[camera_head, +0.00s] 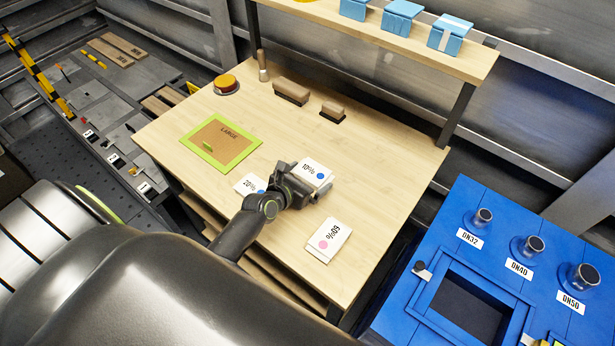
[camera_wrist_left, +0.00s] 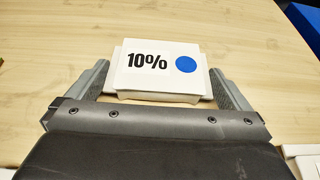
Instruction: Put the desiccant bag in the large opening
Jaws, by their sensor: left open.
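Three white packets with percentage labels, which look like desiccant bags, lie on the wooden table. The 10% packet (camera_head: 316,171) has a blue dot; it also shows in the left wrist view (camera_wrist_left: 157,80). The 20% packet (camera_head: 246,184) is partly hidden by my arm, and the 60% packet (camera_head: 328,241) has a pink dot. My left gripper (camera_head: 306,182) is open, its fingers on either side of the 10% packet in the left wrist view (camera_wrist_left: 160,88); contact is unclear. A green-framed panel marked LARGE (camera_head: 220,144) lies flat on the table. My right gripper is out of view.
Two brown block-like items (camera_head: 291,91), (camera_head: 333,112) and an orange round piece (camera_head: 226,84) stand at the back of the table (camera_head: 180,113). A shelf with blue boxes (camera_head: 402,17) is above. A blue cabinet (camera_head: 450,249) with a square opening stands at the right.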

